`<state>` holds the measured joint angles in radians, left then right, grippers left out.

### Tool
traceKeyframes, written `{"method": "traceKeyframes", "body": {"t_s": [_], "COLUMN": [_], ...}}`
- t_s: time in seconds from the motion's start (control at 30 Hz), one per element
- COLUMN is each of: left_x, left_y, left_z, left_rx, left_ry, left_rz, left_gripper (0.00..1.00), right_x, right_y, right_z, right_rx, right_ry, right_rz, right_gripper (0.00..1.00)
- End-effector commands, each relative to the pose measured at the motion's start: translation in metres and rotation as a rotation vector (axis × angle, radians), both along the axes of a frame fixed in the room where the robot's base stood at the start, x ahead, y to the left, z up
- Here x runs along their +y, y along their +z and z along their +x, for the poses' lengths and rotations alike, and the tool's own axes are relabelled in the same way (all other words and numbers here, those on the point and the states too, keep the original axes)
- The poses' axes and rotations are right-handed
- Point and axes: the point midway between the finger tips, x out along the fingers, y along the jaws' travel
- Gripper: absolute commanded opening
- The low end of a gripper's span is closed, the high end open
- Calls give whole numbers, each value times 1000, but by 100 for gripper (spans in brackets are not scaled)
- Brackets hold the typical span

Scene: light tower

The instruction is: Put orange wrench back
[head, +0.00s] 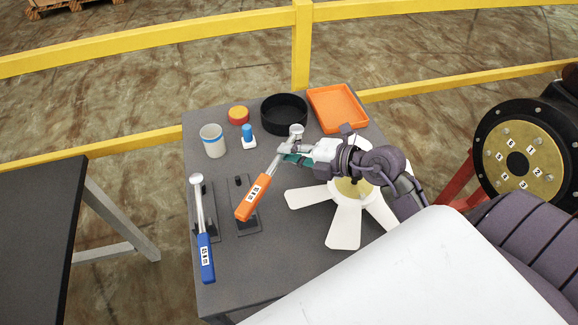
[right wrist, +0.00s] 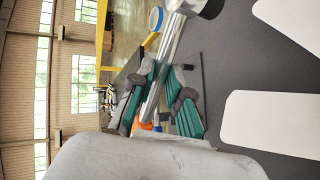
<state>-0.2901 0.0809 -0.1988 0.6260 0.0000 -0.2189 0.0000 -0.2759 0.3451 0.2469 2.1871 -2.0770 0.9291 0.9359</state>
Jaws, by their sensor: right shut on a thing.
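My right gripper (head: 292,157) is shut on the silver shaft of the orange wrench (head: 254,197), near its head end. The wrench is tilted, with its orange handle toward the lower left, over a dark holder (head: 248,223) on the grey table. Whether the handle touches the holder I cannot tell. In the right wrist view the silver shaft (right wrist: 163,70) runs between the teal finger pads of the right gripper (right wrist: 165,95); a bit of orange handle shows behind. A blue wrench (head: 206,257) lies on the holder to the left. My left gripper is not in view.
On the grey table (head: 300,262) stand a white cup (head: 213,140), a blue-topped item (head: 247,134), a red-yellow round piece (head: 238,115), a black bowl (head: 284,112), an orange tray (head: 338,107) and a white-bladed fan (head: 343,226). A yellow railing (head: 225,28) runs behind.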

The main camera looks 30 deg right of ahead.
Motion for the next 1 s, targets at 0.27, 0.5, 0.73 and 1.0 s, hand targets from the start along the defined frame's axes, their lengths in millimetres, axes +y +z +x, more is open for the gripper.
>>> {"method": "traceKeyframes", "body": {"t_s": [0.27,0.5,0.73,1.0], "left_x": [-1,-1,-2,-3], "left_y": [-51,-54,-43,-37], "left_z": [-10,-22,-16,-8], "left_rx": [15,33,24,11], "left_ry": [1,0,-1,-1], "left_rz": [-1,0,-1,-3], "left_gripper": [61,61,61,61], "right_x": [-80,-89,-39,7], "right_y": [-19,-18,-46,-75], "right_z": [55,67,68,70], "right_rx": [-7,-9,-8,-10], "right_ry": [-41,-61,-61,-63], "right_rz": [-24,-19,-16,-19], "right_gripper": [0,0,0,0]}}
